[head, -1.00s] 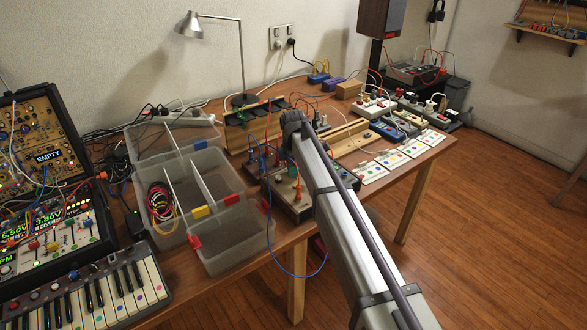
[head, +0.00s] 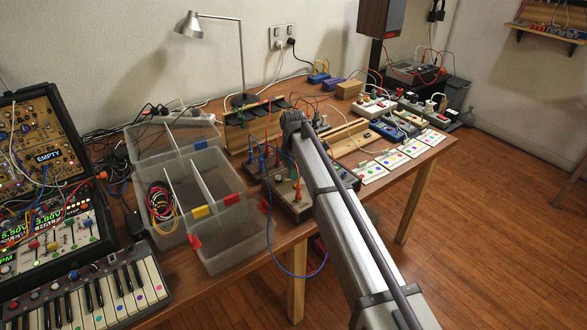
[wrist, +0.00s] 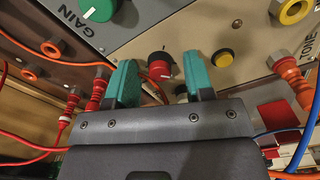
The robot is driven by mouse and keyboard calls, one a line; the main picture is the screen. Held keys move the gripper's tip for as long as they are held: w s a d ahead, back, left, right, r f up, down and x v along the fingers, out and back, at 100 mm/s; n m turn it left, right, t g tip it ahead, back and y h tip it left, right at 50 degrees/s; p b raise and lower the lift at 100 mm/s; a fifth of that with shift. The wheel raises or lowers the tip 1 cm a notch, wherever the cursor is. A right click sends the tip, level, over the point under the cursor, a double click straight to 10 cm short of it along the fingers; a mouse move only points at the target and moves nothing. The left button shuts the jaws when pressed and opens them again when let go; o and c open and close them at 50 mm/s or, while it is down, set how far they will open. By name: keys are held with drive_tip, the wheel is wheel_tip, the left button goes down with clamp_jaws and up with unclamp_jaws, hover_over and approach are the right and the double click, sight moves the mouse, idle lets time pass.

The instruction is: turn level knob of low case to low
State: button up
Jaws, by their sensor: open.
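The fingers are apart with nothing held; I cannot tell whether either touches the knob. No label for the red knob is readable. A green knob (wrist: 98,8) is by the word GAIN, and a yellow knob (wrist: 293,10) is by TONE. In the head view, a low case (head: 284,196) is partly behind my arm, which hides my gripper.
Red plugs (wrist: 292,75) with cables stand on both sides.

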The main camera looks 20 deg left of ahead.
wheel_tip(320, 180, up, 11)
drive_tip(key=p, duration=1)
drive_tip(key=shift+p, duration=0.4)
drive_tip(key=shift+f, duration=0.15)
